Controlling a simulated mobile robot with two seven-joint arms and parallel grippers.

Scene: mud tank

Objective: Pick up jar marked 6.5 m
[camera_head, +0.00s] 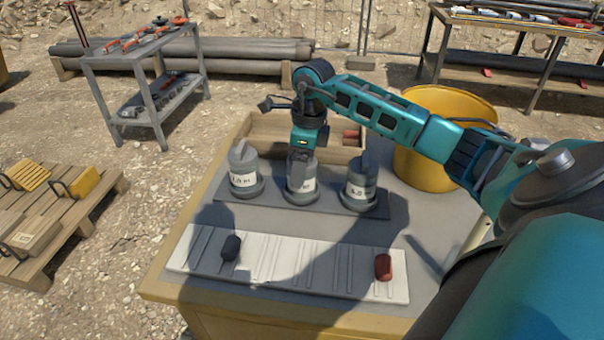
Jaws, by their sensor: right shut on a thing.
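Three grey jars with white labels stand in a row on a dark board (233,200). The left jar (245,181) has a label that looks like 1.0 m. The middle jar (301,188) has a label partly hidden, with only its end readable. The right jar (359,187) has a label that looks like 5.0 m. I cannot make out a 6.5 m marking on any of them. My right gripper (301,157) points down onto the top of the middle jar and is shut on its upper part. The jar is upright, at or near the board. My left gripper is not in view.
A white grooved tray (205,252) lies in front, with a dark piece (231,248) and a red piece (383,267). A wooden box (268,127) is behind the jars. A yellow bucket (425,160) stands at the right. Neighbouring jars are close on both sides.

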